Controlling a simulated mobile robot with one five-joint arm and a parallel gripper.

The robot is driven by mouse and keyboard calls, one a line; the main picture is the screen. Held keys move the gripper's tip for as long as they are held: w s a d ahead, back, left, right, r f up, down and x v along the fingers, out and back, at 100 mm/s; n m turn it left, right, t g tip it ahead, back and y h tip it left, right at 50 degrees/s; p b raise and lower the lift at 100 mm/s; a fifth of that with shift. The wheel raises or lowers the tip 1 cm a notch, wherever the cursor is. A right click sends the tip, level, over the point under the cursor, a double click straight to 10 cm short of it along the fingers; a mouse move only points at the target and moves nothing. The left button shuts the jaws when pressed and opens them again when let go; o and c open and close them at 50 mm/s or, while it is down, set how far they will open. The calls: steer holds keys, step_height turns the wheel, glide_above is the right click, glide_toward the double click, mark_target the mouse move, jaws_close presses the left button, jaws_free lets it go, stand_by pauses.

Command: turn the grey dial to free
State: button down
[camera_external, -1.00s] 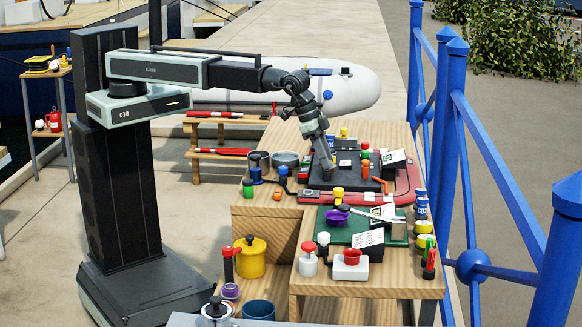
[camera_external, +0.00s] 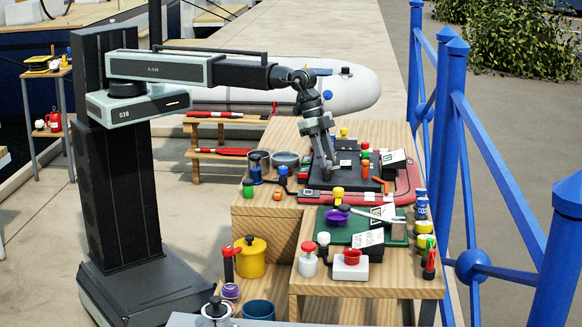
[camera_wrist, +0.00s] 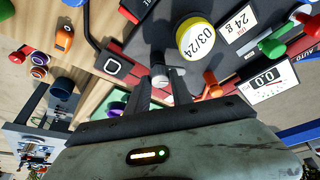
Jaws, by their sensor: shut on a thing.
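The grey dial (camera_wrist: 158,79) shows as a small pale grey piece between my two dark fingers in the wrist view. My gripper (camera_wrist: 159,72) is shut on it, and the fingers cover much of its sides. In the outside view my gripper (camera_external: 329,178) points down at the red-edged dark panel (camera_external: 402,194) on the wooden bench, and the dial is hidden there. I cannot read the dial's setting or any "free" mark.
Several coloured knobs, tags and pots crowd the bench. A blue railing (camera_external: 490,165) runs along its right.

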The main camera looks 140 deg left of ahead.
steer(key=c, duration=1.1)
jaws_free()
steer(key=shift+c, duration=0.2)
steer(key=p+v, duration=0.7)
steer(key=shift+s+r, duration=0.2)
steer(key=shift+r, duration=0.15)
